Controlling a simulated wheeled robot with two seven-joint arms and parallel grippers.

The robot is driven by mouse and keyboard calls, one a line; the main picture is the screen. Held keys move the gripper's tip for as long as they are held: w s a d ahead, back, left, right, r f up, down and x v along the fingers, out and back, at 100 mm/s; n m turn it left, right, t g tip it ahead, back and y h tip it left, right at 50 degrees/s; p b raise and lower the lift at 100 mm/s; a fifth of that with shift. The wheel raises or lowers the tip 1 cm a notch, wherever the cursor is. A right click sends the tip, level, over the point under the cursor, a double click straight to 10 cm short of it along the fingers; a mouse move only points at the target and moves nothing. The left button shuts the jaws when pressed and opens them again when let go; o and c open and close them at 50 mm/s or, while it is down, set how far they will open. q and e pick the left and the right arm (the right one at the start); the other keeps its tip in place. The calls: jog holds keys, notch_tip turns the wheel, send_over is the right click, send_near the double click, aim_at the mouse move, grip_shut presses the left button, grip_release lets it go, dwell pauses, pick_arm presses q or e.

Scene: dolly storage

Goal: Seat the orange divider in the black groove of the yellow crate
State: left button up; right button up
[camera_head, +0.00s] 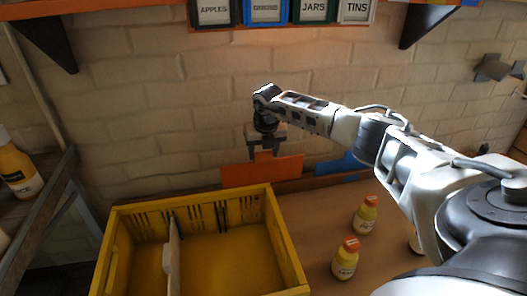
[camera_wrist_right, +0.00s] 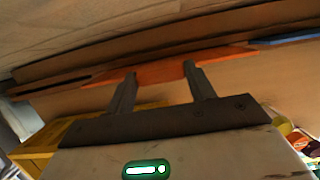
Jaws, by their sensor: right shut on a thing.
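The orange divider (camera_head: 250,174) is an upright flat panel behind the back wall of the yellow crate (camera_head: 288,243). My right gripper (camera_head: 264,153) is shut on its top edge from above. In the right wrist view the orange divider (camera_wrist_right: 165,72) spans past both fingertips of the gripper (camera_wrist_right: 160,73). The crate's back wall carries dark upright strips, one of them a black groove (camera_head: 222,214) right of the wall's middle. A pale divider (camera_head: 173,258) stands inside the crate, left of the middle. The orange divider's lower edge is hidden behind the crate. My left gripper is not in view.
Two juice bottles with orange caps (camera_head: 365,215) (camera_head: 346,258) stand right of the crate. A blue panel (camera_head: 340,164) lies at the back, right of the orange divider. A brick wall is behind. Labelled bins (camera_head: 265,11) sit on a shelf above.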

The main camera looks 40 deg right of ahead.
jog(key=shift+r+p, duration=1.1)
jog(key=shift+r, duration=0.5)
jog(key=shift+f, duration=0.1)
